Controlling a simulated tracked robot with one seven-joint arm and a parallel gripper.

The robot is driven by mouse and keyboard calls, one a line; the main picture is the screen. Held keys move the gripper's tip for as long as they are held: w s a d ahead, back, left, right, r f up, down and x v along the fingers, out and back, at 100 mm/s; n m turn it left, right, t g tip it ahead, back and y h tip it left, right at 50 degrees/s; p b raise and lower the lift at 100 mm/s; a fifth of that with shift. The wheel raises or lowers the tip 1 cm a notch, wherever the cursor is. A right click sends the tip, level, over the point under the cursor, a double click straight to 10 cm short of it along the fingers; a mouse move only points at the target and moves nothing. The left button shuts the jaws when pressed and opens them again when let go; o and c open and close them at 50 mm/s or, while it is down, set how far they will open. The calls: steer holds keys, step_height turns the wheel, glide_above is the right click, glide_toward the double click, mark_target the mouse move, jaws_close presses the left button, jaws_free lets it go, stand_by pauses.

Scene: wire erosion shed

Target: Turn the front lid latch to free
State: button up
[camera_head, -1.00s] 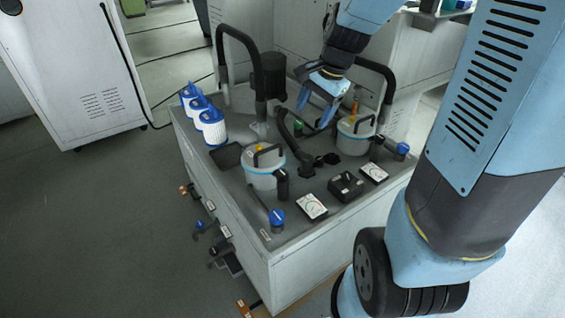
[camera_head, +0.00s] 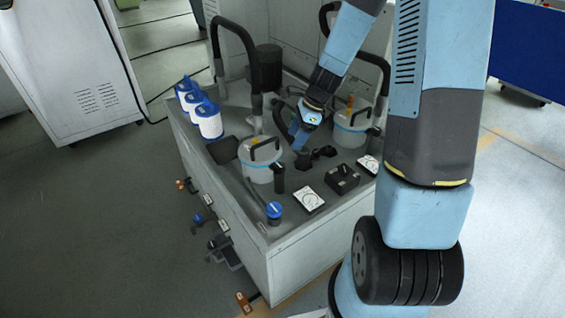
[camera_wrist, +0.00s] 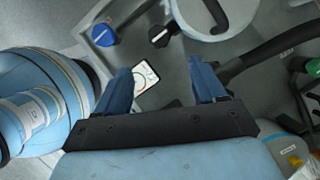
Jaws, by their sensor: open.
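The front canister (camera_head: 258,174) is pale with a light blue rim and a black lid handle (camera_head: 264,148). It also shows cut off at the top of the wrist view (camera_wrist: 222,14). Close beside it stands a black knob with a white mark (camera_wrist: 160,36), on a short black post (camera_head: 279,178) in the head view. I cannot tell for sure whether this is the lid latch. My gripper (camera_wrist: 162,80) is open and empty. In the head view my gripper (camera_head: 299,138) is above the bench, right of the front canister and apart from it.
A second canister (camera_head: 351,128) stands behind to the right. A blue knob (camera_wrist: 103,35), a white dial meter (camera_head: 308,198) and a black box (camera_head: 342,179) sit near the front edge. Black hoses arch at the back. Several blue-topped white cartridges (camera_head: 209,121) line the left edge.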

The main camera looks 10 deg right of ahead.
mark_target(281, 165)
steer(key=x, duration=1.2)
steer(key=shift+d, duration=0.1)
steer(key=c, duration=1.1)
steer(key=shift+o, duration=0.2)
